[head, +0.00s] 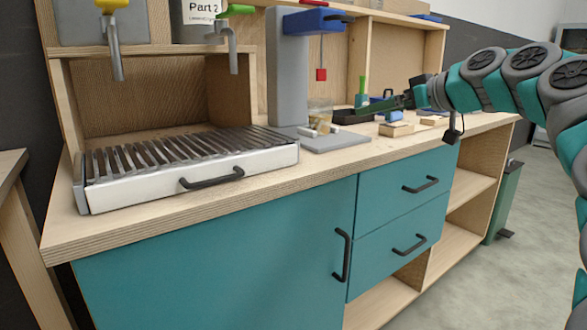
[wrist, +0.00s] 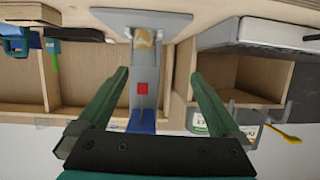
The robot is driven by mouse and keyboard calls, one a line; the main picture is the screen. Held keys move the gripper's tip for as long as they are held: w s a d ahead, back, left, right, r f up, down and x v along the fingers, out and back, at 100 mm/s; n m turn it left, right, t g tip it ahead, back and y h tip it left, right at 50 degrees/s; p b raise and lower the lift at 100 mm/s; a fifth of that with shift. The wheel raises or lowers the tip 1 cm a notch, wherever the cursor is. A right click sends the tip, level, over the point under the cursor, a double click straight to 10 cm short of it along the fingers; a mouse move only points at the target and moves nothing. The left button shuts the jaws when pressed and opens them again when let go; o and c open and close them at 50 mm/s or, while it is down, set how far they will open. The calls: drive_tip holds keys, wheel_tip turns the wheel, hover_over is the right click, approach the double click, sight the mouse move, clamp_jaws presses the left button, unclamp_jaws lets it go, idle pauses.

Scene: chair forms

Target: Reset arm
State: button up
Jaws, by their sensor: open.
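My teal and grey arm reaches in from the right in the head view. My gripper (head: 385,107) points left above the right part of the wooden workbench (head: 330,157). In the wrist view, my gripper (wrist: 160,80) has its two green fingers spread wide with nothing held between them. That view looks upside down. The grey stand (wrist: 144,68) and a small red block (wrist: 142,88) show beyond the gap between the fingers.
A slatted grill-like tray (head: 190,160) with a black handle sits on the left of the bench. The grey stand (head: 288,70) with a blue top (head: 318,21) rises mid-bench. A black tray (head: 352,116) and wooden blocks (head: 396,129) lie near my gripper.

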drive_tip(key=s+a+f+g+h, duration=0.3)
drive_tip(key=s+a+f+g, duration=0.3)
drive_tip(key=s+a+f, duration=0.9)
drive_tip(key=s+d+f+m+g+h, duration=0.2)
drive_tip(key=s+d+f, duration=0.1)
drive_tip(key=s+f, duration=0.5)
drive_tip(key=s+d+f+m+g+h, duration=0.2)
drive_tip(key=s+d+f, duration=0.2)
drive_tip(key=s+f, duration=0.4)
drive_tip(key=s+d+f+m+g+h, duration=0.1)
drive_tip(key=s+d+f+m+g, duration=0.1)
drive_tip(key=s+f, duration=0.6)
drive_tip(key=s+d+m, duration=0.1)
drive_tip(key=s+d, duration=0.1)
drive_tip(key=s, duration=0.3)
drive_tip(key=shift+s+f+h, duration=0.2)
drive_tip(key=shift+f+h, duration=0.2)
